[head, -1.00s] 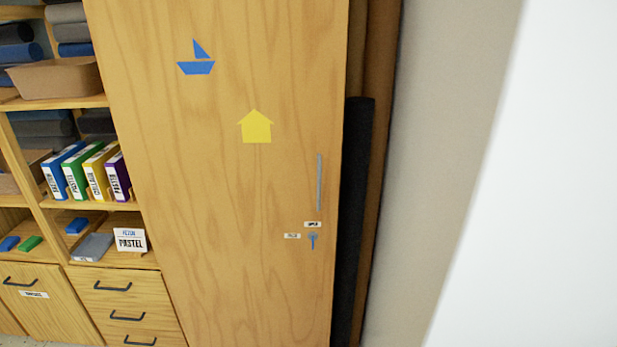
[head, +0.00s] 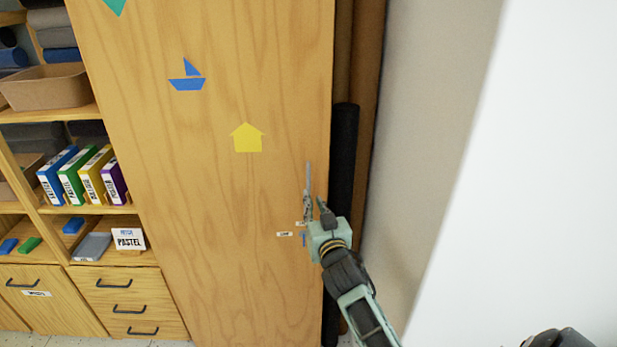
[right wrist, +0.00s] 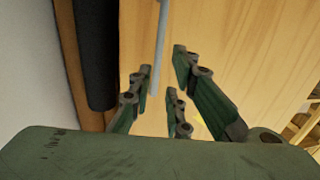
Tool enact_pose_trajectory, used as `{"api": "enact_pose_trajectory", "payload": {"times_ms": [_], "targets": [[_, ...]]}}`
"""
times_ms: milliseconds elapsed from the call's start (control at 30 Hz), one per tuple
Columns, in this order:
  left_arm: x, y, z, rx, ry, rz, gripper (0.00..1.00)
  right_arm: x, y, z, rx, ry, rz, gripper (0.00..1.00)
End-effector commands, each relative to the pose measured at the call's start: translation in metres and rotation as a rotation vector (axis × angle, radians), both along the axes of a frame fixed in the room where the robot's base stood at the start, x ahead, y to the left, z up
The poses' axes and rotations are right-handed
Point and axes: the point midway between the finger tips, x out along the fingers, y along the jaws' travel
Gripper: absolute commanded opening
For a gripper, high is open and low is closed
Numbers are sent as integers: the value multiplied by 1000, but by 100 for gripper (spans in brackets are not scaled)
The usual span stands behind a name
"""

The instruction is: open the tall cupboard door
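The tall cupboard door (head: 215,215) is light wood with a blue boat and a yellow house sticker, and it is shut. Its thin grey upright handle (head: 308,177) is near the right edge; the lower part is hidden behind my right gripper (head: 315,207). In the right wrist view, my right gripper (right wrist: 158,75) is open, and the handle (right wrist: 161,40) runs down between its fingers, with no clear grip on it. A blue key (head: 304,239) in the lock below is partly covered by the gripper. My left gripper is not in view.
Open shelves with colored binders (head: 85,175) and a cardboard-brown bin (head: 50,88) stand left, above drawers (head: 125,300). Dark and brown rolls (head: 343,160) stand right of the cupboard, beside a pale wall (head: 420,130).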

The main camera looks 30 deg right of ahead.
Motion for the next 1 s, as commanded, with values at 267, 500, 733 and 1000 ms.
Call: {"api": "enact_pose_trajectory", "payload": {"times_ms": [267, 500, 733, 1000], "targets": [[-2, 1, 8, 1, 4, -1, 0, 20, -11, 17, -3, -25, -8, 17], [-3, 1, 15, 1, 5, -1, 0, 54, -23, 16, -2, -23, -8, 17], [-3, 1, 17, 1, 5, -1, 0, 71, -29, 14, -2, -23, -7, 17], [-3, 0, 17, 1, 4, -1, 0, 73, -30, 14, -2, -23, -7, 17]]}}
